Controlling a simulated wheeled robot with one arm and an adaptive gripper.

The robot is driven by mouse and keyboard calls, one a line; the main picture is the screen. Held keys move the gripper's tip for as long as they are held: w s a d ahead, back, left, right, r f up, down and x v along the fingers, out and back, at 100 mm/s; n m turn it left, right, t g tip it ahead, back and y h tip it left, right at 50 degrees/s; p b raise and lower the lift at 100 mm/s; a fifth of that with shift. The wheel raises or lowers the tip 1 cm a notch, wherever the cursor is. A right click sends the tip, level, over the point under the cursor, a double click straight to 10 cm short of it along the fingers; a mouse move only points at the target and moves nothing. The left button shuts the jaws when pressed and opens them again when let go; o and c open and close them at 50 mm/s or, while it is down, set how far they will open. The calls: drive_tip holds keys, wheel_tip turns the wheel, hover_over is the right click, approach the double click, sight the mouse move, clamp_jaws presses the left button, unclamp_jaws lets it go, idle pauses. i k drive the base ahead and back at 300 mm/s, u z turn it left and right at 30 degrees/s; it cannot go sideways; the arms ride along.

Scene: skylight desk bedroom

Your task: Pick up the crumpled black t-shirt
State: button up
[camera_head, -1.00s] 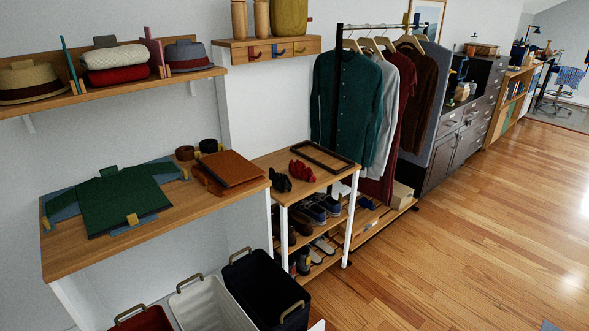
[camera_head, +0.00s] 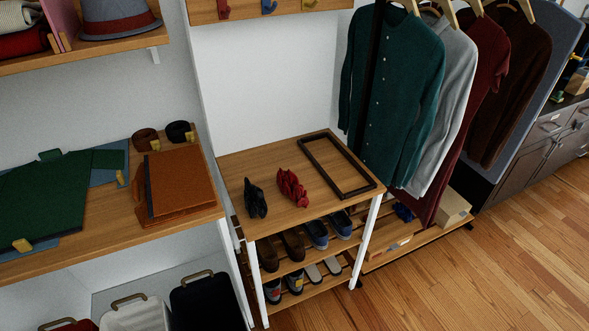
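A small crumpled black cloth item (camera_head: 256,199), likely the black t-shirt, lies on the wooden top of the shoe rack (camera_head: 232,160), left of centre. A crumpled red cloth item (camera_head: 291,188) lies just to its right, apart from it. An empty dark rectangular frame or tray (camera_head: 311,157) lies flat further right on the same top. My gripper is not in view.
A wooden table (camera_head: 112,236) at left holds a green garment (camera_head: 45,205), brown folders (camera_head: 180,182) and rolled belts (camera_head: 146,139). Hanging clothes (camera_head: 398,90) stand to the right. Bins stand below the table. The floor (camera_head: 430,285) at right front is clear.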

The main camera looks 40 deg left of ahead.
sight(255, 204)
drive_tip(key=i, duration=1)
drive_tip(key=u, duration=4.5)
